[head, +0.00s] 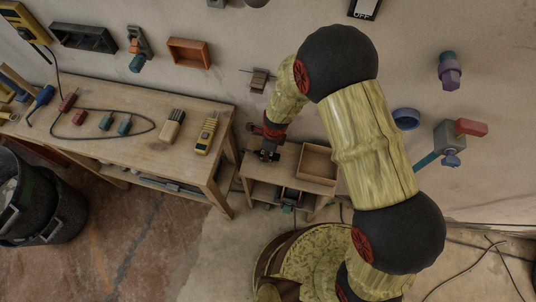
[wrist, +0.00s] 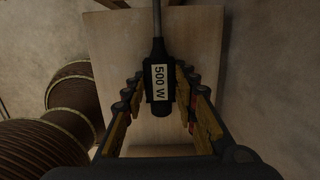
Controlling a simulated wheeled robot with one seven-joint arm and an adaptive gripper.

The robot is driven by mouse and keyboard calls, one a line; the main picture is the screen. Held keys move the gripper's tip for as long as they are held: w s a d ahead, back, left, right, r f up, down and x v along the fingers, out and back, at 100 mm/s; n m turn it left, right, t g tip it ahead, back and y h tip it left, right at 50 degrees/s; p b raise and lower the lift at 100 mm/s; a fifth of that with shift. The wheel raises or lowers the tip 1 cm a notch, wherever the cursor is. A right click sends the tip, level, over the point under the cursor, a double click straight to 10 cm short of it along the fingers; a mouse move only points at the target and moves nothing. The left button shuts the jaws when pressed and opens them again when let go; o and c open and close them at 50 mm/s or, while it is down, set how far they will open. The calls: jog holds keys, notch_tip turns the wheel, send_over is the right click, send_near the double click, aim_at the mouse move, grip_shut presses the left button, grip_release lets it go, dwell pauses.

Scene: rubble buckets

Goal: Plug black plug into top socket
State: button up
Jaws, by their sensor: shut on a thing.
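In the head view my gripper (head: 268,154) is over the left part of the small wooden table; the plug is too small to make out there. I cannot clearly identify the top socket in either view.
The small wooden table carries an open wooden box (head: 318,163) at its right and dark objects on its lower shelf (head: 289,196). A workbench (head: 95,150) with tools and a long cable stands left. Black buckets (head: 55,210) stand at far left.

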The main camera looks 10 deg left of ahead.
jog(key=c, duration=0.6)
jog(key=shift+o, duration=0.2)
jog(key=shift+r, duration=0.1)
jog(key=shift+r+p, duration=0.45)
jog(key=shift+r, duration=0.1)
notch_tip(320, 180, up, 2)
jog(key=shift+r+p, duration=0.25)
jog(key=shift+p, duration=0.6)
jog(key=s+d+r+p, duration=0.4)
jog(key=s+d+r, duration=0.4)
jog(key=d, duration=0.3)
jog(key=shift+d+r, duration=0.25)
jog(key=shift+r, duration=0.35)
